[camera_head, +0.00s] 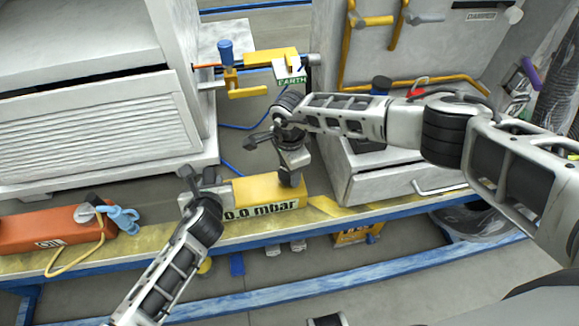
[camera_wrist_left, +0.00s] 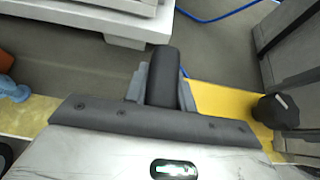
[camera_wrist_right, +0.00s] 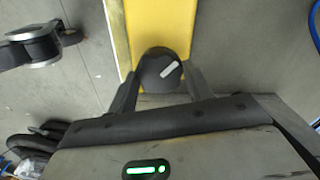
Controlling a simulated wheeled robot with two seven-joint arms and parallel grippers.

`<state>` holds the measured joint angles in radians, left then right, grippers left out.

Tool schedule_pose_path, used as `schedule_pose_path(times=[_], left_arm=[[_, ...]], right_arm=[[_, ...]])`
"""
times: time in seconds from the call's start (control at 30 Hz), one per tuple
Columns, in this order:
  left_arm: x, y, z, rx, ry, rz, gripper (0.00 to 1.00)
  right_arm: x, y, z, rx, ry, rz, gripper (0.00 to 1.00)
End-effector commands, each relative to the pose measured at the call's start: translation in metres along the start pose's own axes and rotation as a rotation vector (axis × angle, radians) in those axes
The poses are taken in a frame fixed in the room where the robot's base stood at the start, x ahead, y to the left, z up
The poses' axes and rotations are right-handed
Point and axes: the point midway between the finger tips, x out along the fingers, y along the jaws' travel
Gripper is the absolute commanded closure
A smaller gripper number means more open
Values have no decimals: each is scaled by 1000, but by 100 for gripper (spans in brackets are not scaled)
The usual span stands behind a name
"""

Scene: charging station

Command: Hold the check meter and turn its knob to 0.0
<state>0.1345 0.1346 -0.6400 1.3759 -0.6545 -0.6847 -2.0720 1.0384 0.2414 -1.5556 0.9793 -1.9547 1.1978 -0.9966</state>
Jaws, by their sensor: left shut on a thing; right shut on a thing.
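The check meter is a yellow box (camera_head: 265,194) on the bench, its front display reading 0.0 mbar, with the first digit close to my left wrist. My left gripper (camera_head: 190,178) is at the meter's left end; in the left wrist view its fingers are shut on a dark grey upright grip (camera_wrist_left: 163,78), with the yellow body (camera_wrist_left: 222,103) to the right. My right gripper (camera_head: 290,181) comes down from above on the meter's right end. In the right wrist view its fingers are shut around the black knob (camera_wrist_right: 159,69), whose white mark is tilted.
An orange box (camera_head: 45,230) with a yellow cable and blue clip lies on the bench at left. A yellow earth clamp (camera_head: 270,58) is at the back. A white louvred cabinet (camera_head: 90,130) and a grey cabinet (camera_head: 400,180) stand behind the bench.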

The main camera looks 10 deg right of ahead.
Motion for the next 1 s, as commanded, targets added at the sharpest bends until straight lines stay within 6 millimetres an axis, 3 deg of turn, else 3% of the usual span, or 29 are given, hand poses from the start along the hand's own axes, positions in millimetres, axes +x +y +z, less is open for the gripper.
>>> schedule_pose_path(times=[0.4,0.97,1.0], left_arm=[[0,0,-1,1,1,-1,93],[0,0,-1,1,1,-1,93],[0,0,-1,1,1,-1,93]], right_arm=[[-1,-1,0,-198,0,-2,73],[-1,-1,0,-227,0,-2,73],[-1,-1,0,-227,0,-2,44]])
